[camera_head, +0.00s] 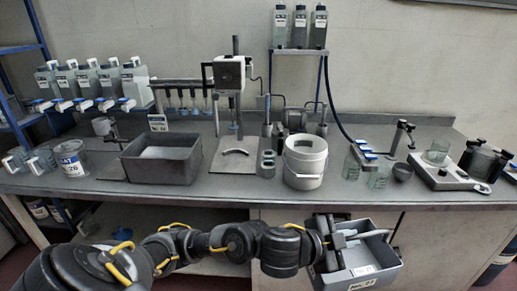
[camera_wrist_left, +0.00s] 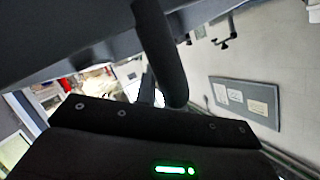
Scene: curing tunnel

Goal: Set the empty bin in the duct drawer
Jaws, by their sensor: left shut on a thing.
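A grey open bin (camera_head: 368,277) with a white label on its front hangs in front of the bench at the lower right of the head view. It looks empty, though my gripper hides part of its inside. My left gripper (camera_head: 338,240) is shut on this bin at its left rim. In the left wrist view my dark gripper body fills the lower part, and a grey surface, perhaps the bin, crosses the top left. I cannot make out a duct drawer in either view. My right gripper is not in view.
The bench (camera_head: 225,195) runs behind my arm. It carries a dark grey box (camera_head: 162,162), a white bucket (camera_head: 304,163), a paint can (camera_head: 71,160), a press stand (camera_head: 233,110) and a scale (camera_head: 445,174). An open shelf (camera_head: 180,222) lies under the bench's left part, with pale panels to its right.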

